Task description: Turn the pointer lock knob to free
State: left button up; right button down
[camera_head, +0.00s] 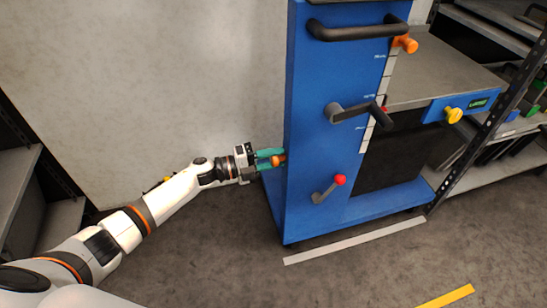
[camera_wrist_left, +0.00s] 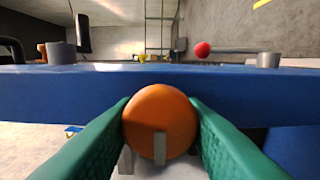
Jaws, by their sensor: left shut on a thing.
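A round orange knob (camera_head: 278,160) sits on the left side of the blue machine (camera_head: 325,95). In the left wrist view the orange knob (camera_wrist_left: 160,115) shows a pale bar low on its face, pointing down in the picture. My left gripper (camera_head: 270,158) has its green fingers on either side of the knob and is shut on it. In the left wrist view the left gripper (camera_wrist_left: 160,130) has a finger at each edge of the knob. No label beside this knob can be read. My right gripper is not in view.
The blue machine's front carries a black handle (camera_head: 358,30), a dark lever (camera_head: 350,112), a red-balled lever (camera_head: 328,190) and another orange knob (camera_head: 405,43). A yellow knob (camera_head: 453,115) is at right. A shelf rack stands beyond it. Floor in front is clear.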

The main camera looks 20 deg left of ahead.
pick_arm(q)
jog(key=o, duration=0.9)
jog(key=shift+a, duration=0.1)
jog(key=p+v, duration=0.1)
jog(key=v, duration=1.1)
